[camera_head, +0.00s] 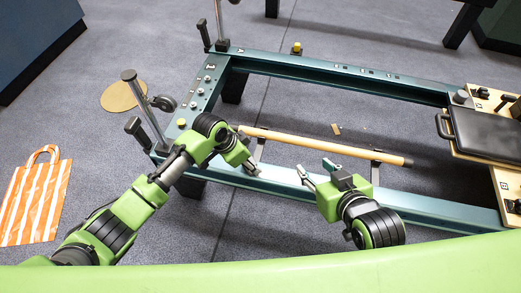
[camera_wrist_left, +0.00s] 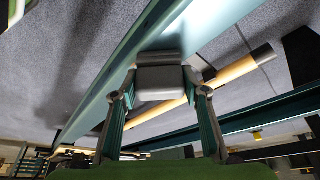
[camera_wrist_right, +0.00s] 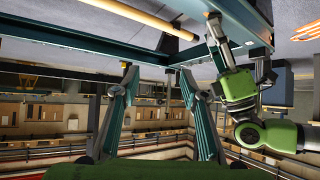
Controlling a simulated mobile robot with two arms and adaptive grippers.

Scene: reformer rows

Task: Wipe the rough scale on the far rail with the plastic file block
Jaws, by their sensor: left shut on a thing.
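The far rail (camera_head: 340,75) is a teal beam along the back of the reformer frame, with several small marks on top; I cannot tell which of them, if any, is rough scale. My left gripper (camera_head: 249,165) is low by the near rail, well short of the far one. In the left wrist view my left gripper (camera_wrist_left: 160,95) is shut on a grey block (camera_wrist_left: 160,83), the plastic file block, between its fingertips. The block is hidden in the head view. My right gripper (camera_head: 315,167) is open and empty above the near rail; its spread fingers show in the right wrist view (camera_wrist_right: 158,78).
A wooden pole (camera_head: 310,145) lies along the near rail (camera_head: 285,178) on brackets. The black padded carriage (camera_head: 485,132) is at the right. Metal posts (camera_head: 145,105) stand at the left end. A striped bag (camera_head: 34,200) and a round tan disc (camera_head: 122,97) lie on the floor.

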